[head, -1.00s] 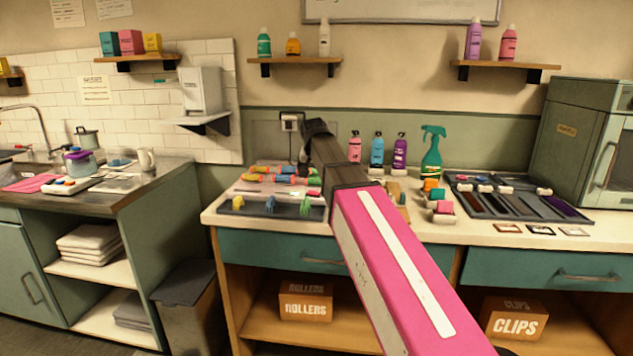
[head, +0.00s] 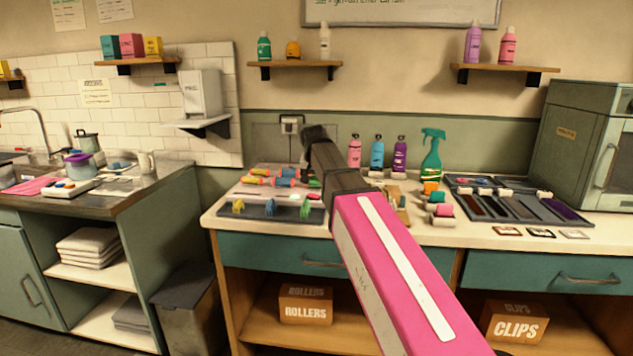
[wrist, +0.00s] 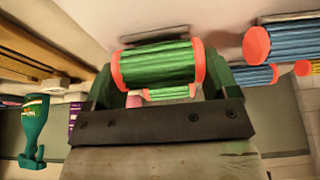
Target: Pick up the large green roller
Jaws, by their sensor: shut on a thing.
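The large green roller (wrist: 157,64) has a ribbed green body and orange-red ends. In the wrist view it lies across the space between the two fingers of my gripper (wrist: 158,78), which is shut on it by its ends. A smaller-looking green roller (wrist: 166,93) with the same orange-red ends shows just beyond it, between the fingers. In the head view my own arm hides the gripper and the held roller.
Blue rollers (wrist: 290,42) with orange-red ends lie close by on the right in the wrist view. A dark comb tray (head: 262,210), bottles (head: 377,151), a green spray bottle (head: 432,155) and a compartment tray (head: 510,200) stand on the counter (head: 480,232).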

